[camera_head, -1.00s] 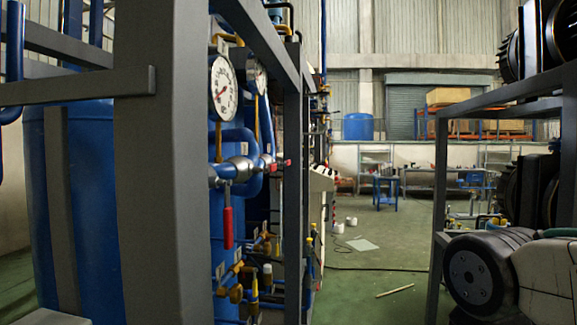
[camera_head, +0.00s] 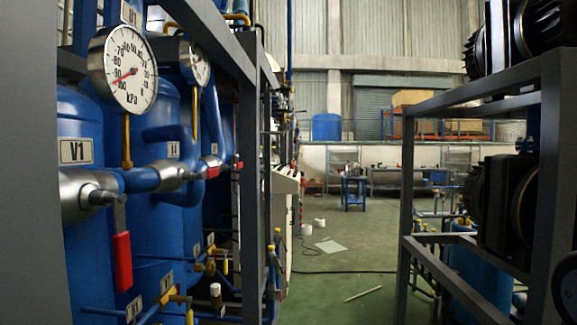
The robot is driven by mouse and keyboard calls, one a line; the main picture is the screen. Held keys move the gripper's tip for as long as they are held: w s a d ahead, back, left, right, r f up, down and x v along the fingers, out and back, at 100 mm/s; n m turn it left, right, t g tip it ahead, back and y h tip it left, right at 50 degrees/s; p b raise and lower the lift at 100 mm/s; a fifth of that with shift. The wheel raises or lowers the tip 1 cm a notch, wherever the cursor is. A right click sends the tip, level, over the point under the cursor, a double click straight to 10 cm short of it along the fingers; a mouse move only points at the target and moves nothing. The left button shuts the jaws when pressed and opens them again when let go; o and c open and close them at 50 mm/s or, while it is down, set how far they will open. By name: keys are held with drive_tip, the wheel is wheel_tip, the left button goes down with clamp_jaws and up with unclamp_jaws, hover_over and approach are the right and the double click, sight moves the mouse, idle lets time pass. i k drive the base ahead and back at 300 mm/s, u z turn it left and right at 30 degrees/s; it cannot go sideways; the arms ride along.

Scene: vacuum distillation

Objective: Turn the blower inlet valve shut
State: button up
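A valve with a long red lever handle (camera_head: 122,262) is at the left, close to the camera. Its silver body (camera_head: 85,195) sits on a blue pipe, and the handle hangs straight down. A label reading V1 (camera_head: 77,151) is on the blue tank just above it. A second silver valve body (camera_head: 172,175) is farther along the pipework, with small red ends (camera_head: 212,172) near it. I cannot tell from the labels which valve is the blower inlet valve. My gripper is not in view.
A pressure gauge (camera_head: 123,70) stands above the V1 valve, with a second gauge (camera_head: 195,62) behind. Grey frame posts (camera_head: 250,190) border the pipework. A grey rack (camera_head: 408,170) with black motors stands at the right. The green floor (camera_head: 345,270) between is mostly clear, with a stick (camera_head: 363,294) on it.

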sight(237, 165)
drive_tip(key=z, duration=0.1)
drive_tip(key=i, duration=1.25)
drive_tip(key=u, duration=0.8)
